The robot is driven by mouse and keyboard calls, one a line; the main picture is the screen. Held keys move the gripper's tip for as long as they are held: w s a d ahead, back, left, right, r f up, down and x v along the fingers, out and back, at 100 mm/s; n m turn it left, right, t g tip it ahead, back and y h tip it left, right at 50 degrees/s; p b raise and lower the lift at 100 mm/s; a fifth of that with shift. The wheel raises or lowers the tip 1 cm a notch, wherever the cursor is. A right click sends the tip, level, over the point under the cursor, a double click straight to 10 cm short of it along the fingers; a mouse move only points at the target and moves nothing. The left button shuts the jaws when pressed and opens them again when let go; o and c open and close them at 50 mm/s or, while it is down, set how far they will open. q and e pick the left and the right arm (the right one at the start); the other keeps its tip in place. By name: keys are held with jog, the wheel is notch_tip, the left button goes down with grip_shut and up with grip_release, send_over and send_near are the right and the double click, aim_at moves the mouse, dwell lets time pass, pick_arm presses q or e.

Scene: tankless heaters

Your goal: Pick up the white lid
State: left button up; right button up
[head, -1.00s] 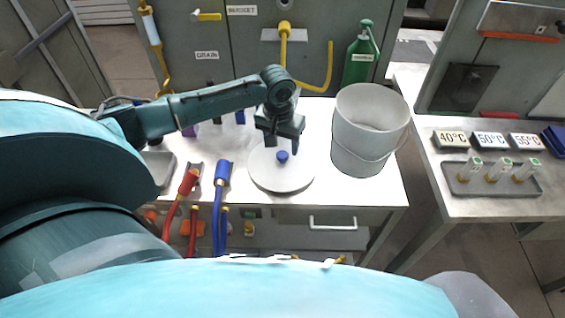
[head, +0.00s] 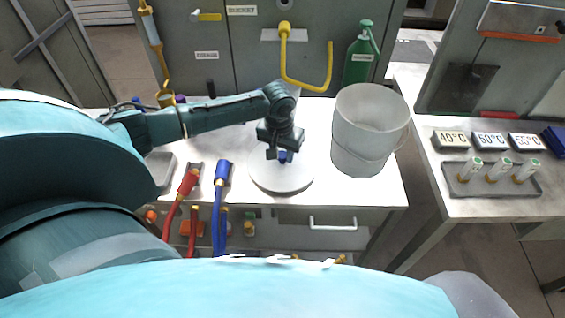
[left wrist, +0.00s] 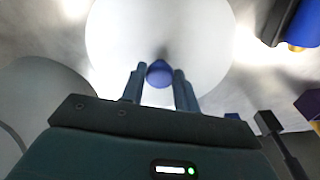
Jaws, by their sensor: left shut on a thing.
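The white lid (head: 281,180) is a round disc with a small blue knob (head: 285,157) in its middle. It lies on the white worktop, left of the bucket. My left gripper (head: 279,154) reaches down from above and is shut on the knob. In the left wrist view the lid (left wrist: 160,30) fills the upper middle, and its knob (left wrist: 159,73) sits between the two fingers. The arm partly hides the back of the lid in the head view. My right gripper is not in view.
A white bucket (head: 365,130) stands just right of the lid. A green bottle (head: 360,58) is behind it. Red (head: 188,183) and blue (head: 222,174) hose handles are at the left front. A side table at right holds a grey tray (head: 458,187) and temperature signs.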

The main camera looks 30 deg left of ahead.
aim_at(282, 154)
pick_arm(q)
jog(key=shift+c, duration=1.4)
jog(key=shift+r, duration=0.1)
notch_tip(282, 154, up, 9)
jog(key=s+d+r+m, duration=0.1)
jog(key=s+d+r, duration=0.7)
jog(key=s+d, duration=0.2)
jog(key=shift+d+r+m, duration=0.2)
jog(key=shift+d+m, duration=0.2)
jog(key=shift+d, duration=0.2)
